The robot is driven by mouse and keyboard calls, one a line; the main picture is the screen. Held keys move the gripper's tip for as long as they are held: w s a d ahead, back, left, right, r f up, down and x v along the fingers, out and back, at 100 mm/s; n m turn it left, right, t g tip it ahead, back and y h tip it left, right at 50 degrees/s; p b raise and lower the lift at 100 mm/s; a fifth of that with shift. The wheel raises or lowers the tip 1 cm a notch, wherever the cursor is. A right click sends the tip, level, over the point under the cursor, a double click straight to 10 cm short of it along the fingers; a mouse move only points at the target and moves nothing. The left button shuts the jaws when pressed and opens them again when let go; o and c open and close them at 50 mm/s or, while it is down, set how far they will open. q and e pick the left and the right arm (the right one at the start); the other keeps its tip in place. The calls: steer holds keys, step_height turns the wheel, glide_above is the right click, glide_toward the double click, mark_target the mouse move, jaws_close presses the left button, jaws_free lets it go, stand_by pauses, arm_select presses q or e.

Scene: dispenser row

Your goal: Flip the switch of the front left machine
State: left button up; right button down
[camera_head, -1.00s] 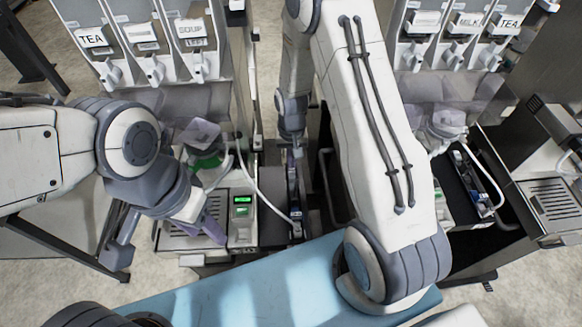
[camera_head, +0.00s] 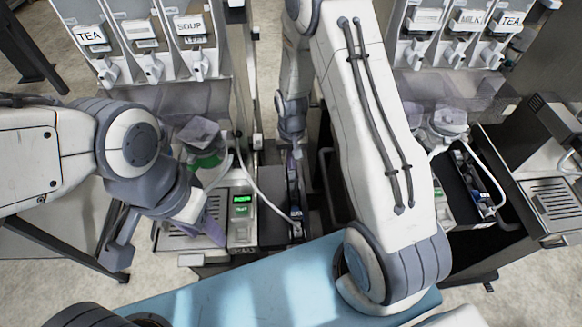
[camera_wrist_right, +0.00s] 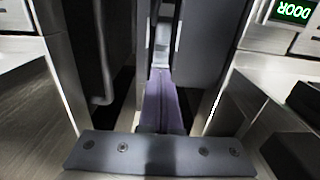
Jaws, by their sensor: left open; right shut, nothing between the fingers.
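The front left machine (camera_head: 242,232) stands left of centre in the head view, with a lit green display (camera_head: 241,199). In the right wrist view a green display reading DOOR (camera_wrist_right: 292,11) appears upside down at top right. My right gripper (camera_wrist_right: 161,72) is shut and empty, its purple fingers pointing into a dark, narrow space between metal panels. In the head view it (camera_head: 296,152) is beside the machine's right side. I cannot make out the switch, nor whether the fingertips touch anything. My left gripper (camera_head: 214,232) is open over the machine's drip tray, partly hidden by its arm.
Labelled dispensers (camera_head: 140,38) stand behind the left machine, and more (camera_head: 460,25) at the back right. A pale hose (camera_head: 262,188) curves down beside the left machine. A blue surface (camera_head: 240,285) lies in front. My right arm hides much of the centre.

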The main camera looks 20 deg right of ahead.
steer(key=shift+f+b, duration=0.35)
steer(key=shift+f, duration=0.15)
steer(key=shift+r, duration=0.15)
step_height(320, 180, up, 7)
steer(key=p, duration=0.5)
steer(key=shift+p, duration=0.35)
stand_by(0.5)
